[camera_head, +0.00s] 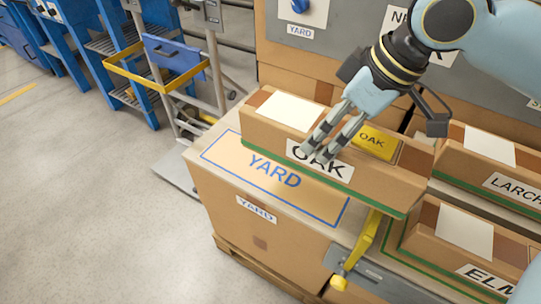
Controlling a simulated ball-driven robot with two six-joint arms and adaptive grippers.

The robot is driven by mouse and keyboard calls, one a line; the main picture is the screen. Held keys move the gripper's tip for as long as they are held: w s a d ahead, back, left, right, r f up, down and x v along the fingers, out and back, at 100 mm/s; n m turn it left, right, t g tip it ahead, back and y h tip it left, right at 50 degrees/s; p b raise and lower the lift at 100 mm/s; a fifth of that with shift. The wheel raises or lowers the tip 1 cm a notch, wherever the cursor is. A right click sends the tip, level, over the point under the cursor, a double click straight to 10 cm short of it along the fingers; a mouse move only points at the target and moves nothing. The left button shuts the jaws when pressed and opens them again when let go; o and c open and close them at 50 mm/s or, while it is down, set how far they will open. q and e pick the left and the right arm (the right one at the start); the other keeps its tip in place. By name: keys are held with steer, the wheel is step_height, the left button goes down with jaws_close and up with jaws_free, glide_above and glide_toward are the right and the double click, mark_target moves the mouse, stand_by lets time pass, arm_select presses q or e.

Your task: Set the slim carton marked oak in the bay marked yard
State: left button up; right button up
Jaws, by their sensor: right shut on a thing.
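The slim carton marked oak (270,130) is a long brown box with a white OAK label on its side and a yellow OAK tag on top. My right gripper (322,150) is shut on the oak carton, its fingers lying over the carton's top and front label. The bay marked yard (222,162) is a blue-outlined rectangle with YARD lettering on top of a large box. The carton covers the back right part of the bay's outline and overhangs its right side. Whether the carton touches the surface I cannot tell. My left gripper is not in view.
Cartons marked larch (455,160) and elm (440,255) stand on the right. A yellow lever (367,238) stands just right of the bay. Blue racks and a trolley stand left; the floor at lower left is clear.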

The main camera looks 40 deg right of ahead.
steer(key=w+f, duration=0.1)
steer(key=w+a+f+b, duration=0.1)
steer(key=shift+w+b, duration=0.3)
steer(key=shift+w, duration=0.05)
steer(key=w+f+b, duration=0.1)
steer(key=w, duration=0.1)
steer(key=w+a+f+b, duration=0.1)
steer(key=w+f, duration=0.1)
steer(key=w, duration=0.1)
steer(key=w+a+f+b, duration=0.1)
steer(key=w, duration=0.1)
steer(key=shift+w+a+f, duration=0.1)
steer(key=shift+w+f, duration=0.25)
steer(key=shift+f, duration=0.05)
steer(key=shift+w, duration=0.2)
steer(key=shift+f+b, duration=0.3)
step_height(320, 180, down, 4)
steer(key=shift+r+b, duration=0.15)
steer(key=shift+b, duration=0.7)
steer(key=shift+r, duration=0.1)
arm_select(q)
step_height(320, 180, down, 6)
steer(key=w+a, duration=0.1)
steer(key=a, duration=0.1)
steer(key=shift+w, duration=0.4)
